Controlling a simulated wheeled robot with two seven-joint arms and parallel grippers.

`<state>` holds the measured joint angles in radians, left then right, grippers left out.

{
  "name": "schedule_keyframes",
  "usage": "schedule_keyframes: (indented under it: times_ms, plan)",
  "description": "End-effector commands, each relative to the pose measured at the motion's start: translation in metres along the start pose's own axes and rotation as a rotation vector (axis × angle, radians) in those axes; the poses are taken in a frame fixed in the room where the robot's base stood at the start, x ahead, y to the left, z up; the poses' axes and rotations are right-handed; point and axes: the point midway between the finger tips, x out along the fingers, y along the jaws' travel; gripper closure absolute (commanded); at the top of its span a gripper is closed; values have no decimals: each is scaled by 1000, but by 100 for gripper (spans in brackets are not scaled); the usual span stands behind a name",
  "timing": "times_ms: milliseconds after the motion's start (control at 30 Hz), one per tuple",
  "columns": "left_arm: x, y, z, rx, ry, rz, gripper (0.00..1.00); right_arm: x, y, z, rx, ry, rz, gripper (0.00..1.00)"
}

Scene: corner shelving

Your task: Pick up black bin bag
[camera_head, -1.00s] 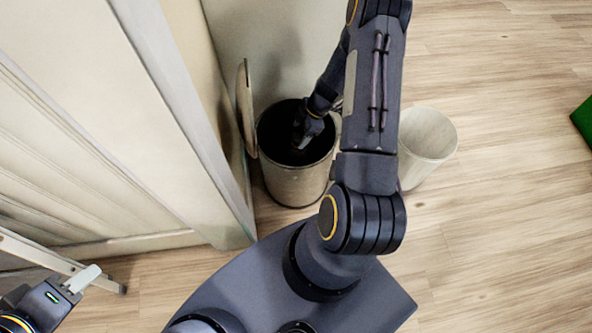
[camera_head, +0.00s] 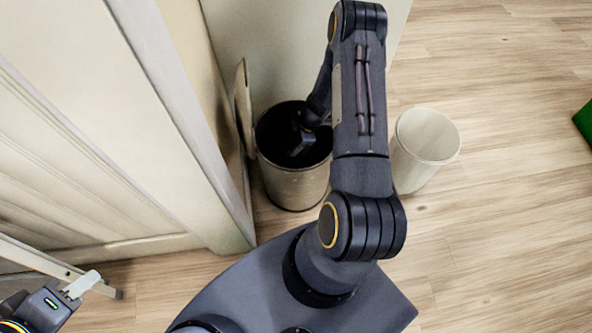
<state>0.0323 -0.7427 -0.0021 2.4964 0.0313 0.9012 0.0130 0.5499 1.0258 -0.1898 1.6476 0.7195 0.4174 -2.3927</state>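A beige round bin (camera_head: 292,187) stands by the wall with its lid (camera_head: 244,108) raised on the left. Its inside is black, which looks like the black bin bag (camera_head: 278,128); I cannot make out the bag's edges or folds. My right gripper (camera_head: 297,150) points down inside the bin's mouth. It is dark against the black, so I cannot see whether its fingers are open or shut or touch the bag. My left gripper (camera_head: 82,284), with pale fingertips, is at the lower left, far from the bin; its finger gap is not clear.
A white empty-looking bin (camera_head: 428,137) stands to the right, close to my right arm. A cream panelled cabinet or door (camera_head: 100,120) fills the left side. A pale rail (camera_head: 40,262) lies near my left gripper. A green object (camera_head: 584,122) is at the right edge.

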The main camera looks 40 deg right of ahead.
Motion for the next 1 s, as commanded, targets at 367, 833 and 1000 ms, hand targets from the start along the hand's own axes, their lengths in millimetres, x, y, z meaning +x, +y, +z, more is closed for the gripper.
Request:
schedule_keyframes:
  times_ms: [367,833,1000]
  plan:
    - [0,0,0,0,0,0,64,0,0,0,0,0,-1,100]
    - [-3,1,-2,0,0,0,64,-9,1,-5,0,3,3,100]
    - [-10,5,-5,0,0,0,64,-34,2,-14,-3,2,5,100]
